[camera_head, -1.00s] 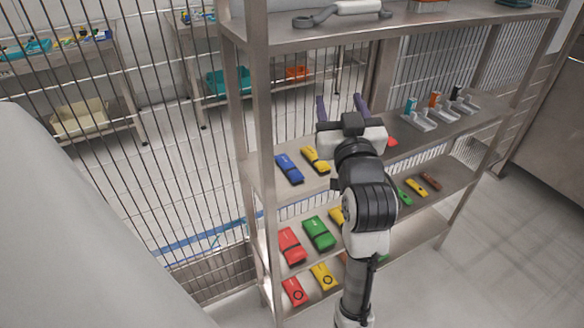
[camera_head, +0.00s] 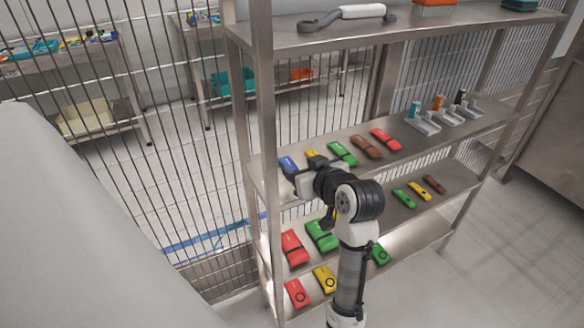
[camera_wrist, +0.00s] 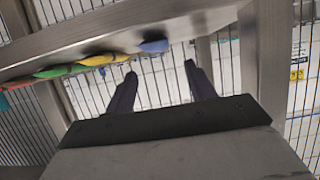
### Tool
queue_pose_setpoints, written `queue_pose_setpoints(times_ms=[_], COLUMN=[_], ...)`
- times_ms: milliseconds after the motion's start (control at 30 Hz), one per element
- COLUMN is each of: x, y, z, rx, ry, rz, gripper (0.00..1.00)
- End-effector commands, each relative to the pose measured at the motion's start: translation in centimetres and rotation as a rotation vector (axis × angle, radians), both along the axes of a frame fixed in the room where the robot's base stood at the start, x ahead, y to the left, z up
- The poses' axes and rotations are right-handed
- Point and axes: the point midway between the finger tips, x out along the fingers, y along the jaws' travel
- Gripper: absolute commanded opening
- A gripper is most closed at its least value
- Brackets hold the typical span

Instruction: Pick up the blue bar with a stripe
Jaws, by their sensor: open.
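The blue bar (camera_head: 287,163) lies at the left end of the middle shelf (camera_head: 402,152), partly hidden behind my gripper. Its stripe cannot be made out now. In the wrist view the blue bar (camera_wrist: 153,46) shows as a small blue end at the shelf edge, beyond the fingertips. My gripper (camera_wrist: 163,75) is open, with its two dark fingers apart and nothing between them. In the head view my gripper's body is at the front edge of the shelf by the blue and yellow bars; its fingers are mostly hidden.
Right of the blue bar lie yellow (camera_head: 311,154), green (camera_head: 342,153), brown (camera_head: 365,147) and red (camera_head: 385,139) bars. The top shelf (camera_head: 450,20) is above, and the left post (camera_head: 263,130) is close by. Lower shelves hold more coloured bars.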

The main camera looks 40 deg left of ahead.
Motion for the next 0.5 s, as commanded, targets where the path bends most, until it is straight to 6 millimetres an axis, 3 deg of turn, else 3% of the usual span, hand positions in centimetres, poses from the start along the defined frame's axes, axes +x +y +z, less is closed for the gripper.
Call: queue_pose_setpoints(times_ms=[500], x=[1.7], y=[4.6], z=[-2.6], rx=[0.000], ry=[0.000], rz=[-0.001], gripper=[0.55])
